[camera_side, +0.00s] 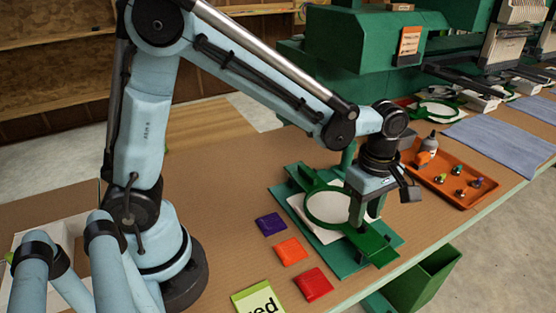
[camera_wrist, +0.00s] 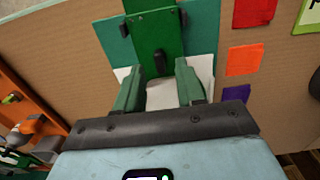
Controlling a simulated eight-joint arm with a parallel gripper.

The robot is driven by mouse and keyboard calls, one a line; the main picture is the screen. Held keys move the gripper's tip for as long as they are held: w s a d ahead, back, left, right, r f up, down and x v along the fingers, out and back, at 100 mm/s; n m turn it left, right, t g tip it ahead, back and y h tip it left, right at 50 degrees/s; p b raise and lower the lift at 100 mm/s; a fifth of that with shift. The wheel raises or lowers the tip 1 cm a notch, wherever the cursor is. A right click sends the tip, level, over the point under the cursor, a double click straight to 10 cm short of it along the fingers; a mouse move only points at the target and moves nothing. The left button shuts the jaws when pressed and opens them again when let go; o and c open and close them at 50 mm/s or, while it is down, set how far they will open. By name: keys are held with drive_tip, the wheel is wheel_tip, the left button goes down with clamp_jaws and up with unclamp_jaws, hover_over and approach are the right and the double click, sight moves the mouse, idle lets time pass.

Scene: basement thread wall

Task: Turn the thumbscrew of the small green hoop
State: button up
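A green hoop (camera_side: 308,212) with white cloth in it lies on a green stand (camera_side: 283,193) at the table's front. My gripper (camera_side: 357,222) points down at the hoop's right side and hides part of it. In the wrist view, my gripper (camera_wrist: 157,65) has its two green fingers apart, with white cloth showing between them. A small dark upright knob (camera_wrist: 159,62), which looks like the thumbscrew, stands on the green bracket (camera_wrist: 152,32) between the fingertips. I cannot tell whether either finger touches it.
An orange tray (camera_side: 425,188) with a bottle (camera_side: 426,150) and several small spools stands at right. Purple (camera_side: 270,224), orange (camera_side: 291,251) and red (camera_side: 314,284) squares lie at left of the stand. Another green hoop (camera_side: 456,112) sits by the green machine (camera_side: 345,50) behind.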

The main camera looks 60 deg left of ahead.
drive_tip(key=shift+f, duration=1.1)
drive_tip(key=shift+c, duration=0.3)
clamp_jaws()
